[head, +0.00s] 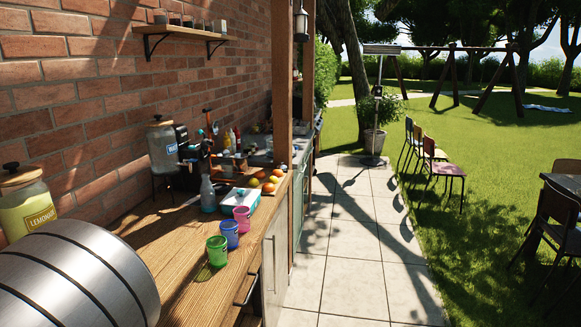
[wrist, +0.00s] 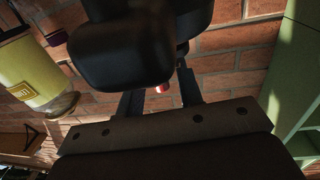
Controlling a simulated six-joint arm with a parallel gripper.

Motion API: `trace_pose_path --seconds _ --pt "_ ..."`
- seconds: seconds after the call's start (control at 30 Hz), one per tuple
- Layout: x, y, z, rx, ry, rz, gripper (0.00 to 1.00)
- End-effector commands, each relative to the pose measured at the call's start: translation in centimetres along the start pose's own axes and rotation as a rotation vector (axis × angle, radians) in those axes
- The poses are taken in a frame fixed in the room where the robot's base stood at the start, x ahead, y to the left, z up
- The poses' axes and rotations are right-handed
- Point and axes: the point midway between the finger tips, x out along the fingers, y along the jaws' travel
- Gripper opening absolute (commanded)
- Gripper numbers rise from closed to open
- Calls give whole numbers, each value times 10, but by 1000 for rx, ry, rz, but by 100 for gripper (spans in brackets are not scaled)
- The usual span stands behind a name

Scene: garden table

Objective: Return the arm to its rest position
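In the wrist view the two dark fingers of my gripper (wrist: 161,88) stand apart, with brick wall showing between them. A small red and white thing shows in that gap; it is too small to name, and nothing looks clamped. Dark rounded parts of my own arm fill the top middle of that view. In the head view I cannot clearly make out my gripper; dark shapes crowd together beside the water dispenser (head: 162,148). The yellow lemonade dispenser (wrist: 28,72) shows tilted at the left of the wrist view, apart from my gripper.
On the wooden counter (head: 180,235) stand a green cup (head: 217,251), a blue cup (head: 229,235), a pink cup (head: 242,219), a spray bottle (head: 208,195) and a light-blue tray (head: 238,202). Oranges (head: 268,187) lie farther back. A brick wall (head: 100,100) borders the left.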

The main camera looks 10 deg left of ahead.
Motion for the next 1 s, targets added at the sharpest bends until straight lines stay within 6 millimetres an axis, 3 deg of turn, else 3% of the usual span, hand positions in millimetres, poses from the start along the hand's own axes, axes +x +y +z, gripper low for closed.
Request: trace_pose_path --seconds 1.0 --pt "3 11 0 -1 2 -258 33"
